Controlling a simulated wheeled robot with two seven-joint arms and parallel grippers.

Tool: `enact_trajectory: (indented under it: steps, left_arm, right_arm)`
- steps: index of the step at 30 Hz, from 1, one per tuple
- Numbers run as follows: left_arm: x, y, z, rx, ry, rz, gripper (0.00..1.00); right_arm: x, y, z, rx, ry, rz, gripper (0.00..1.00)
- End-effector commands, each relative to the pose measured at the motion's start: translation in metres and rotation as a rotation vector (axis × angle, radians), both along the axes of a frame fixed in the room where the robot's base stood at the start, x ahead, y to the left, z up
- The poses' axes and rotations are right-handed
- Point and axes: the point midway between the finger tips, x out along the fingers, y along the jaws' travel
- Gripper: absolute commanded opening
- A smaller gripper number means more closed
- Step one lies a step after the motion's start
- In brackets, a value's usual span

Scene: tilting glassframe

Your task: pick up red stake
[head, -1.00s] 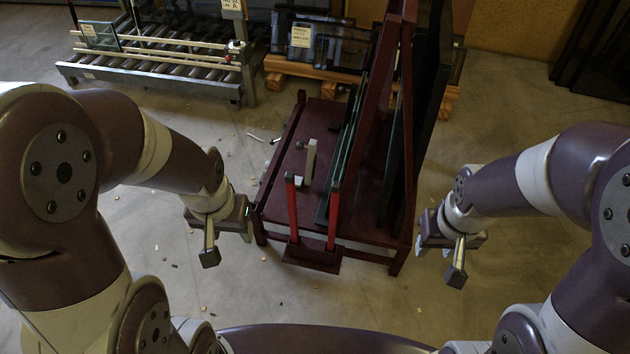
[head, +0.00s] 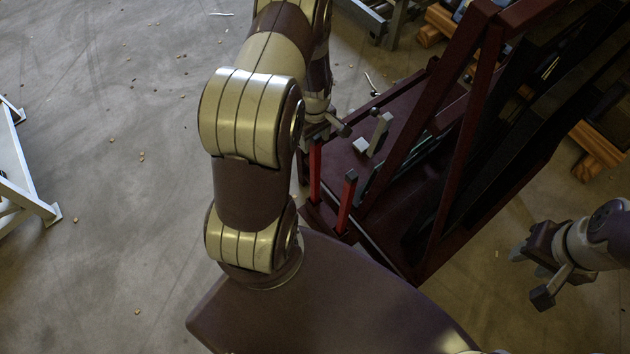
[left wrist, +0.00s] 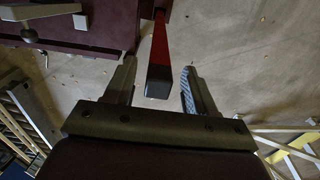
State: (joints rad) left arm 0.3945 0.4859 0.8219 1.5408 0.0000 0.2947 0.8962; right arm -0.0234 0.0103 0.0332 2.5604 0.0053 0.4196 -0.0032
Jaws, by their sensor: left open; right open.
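Two red stakes with dark caps stand upright at the near end of the dark red frame, a left stake (head: 315,172) and a right stake (head: 347,203). My left gripper (head: 318,138) is at the top of the left stake, partly hidden by my arm. In the left wrist view, one red stake (left wrist: 159,49) shows with its dark cap between the open fingers of my left gripper (left wrist: 158,76), with a gap on both sides. My right gripper (head: 526,256) is open and empty, away to the right of the frame.
The dark red frame (head: 410,110) has slanted posts and dark panels on its right. A pale upright block (head: 381,132) stands on its base behind the stakes. A white metal stand (head: 25,185) is at far left. The floor between is mostly clear.

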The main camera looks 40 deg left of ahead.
Motion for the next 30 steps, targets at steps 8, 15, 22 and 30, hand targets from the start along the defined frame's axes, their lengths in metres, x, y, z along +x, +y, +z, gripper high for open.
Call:
enact_trajectory:
  steps: [8, 15, 22, 30]
  left_arm:
    - [0.001, 0.0, -0.024, 0.0, -0.002, -0.001, 0.55]
    - [0.001, 0.0, -0.023, 0.0, -0.002, -0.001, 0.13]
    - [0.001, 0.0, -0.023, 0.0, -0.002, -0.002, 0.0]
    - [0.001, 0.0, -0.023, 0.0, -0.002, -0.002, 0.0]
  right_arm:
    - [0.0, 0.0, -0.002, 0.0, 0.0, 0.0, 0.43]
    - [0.0, 0.0, -0.002, 0.0, 0.0, 0.0, 0.43]
    - [0.0, 0.0, -0.002, 0.0, 0.0, 0.0, 0.43]
    - [0.0, 0.0, -0.002, 0.0, 0.0, 0.0, 0.43]
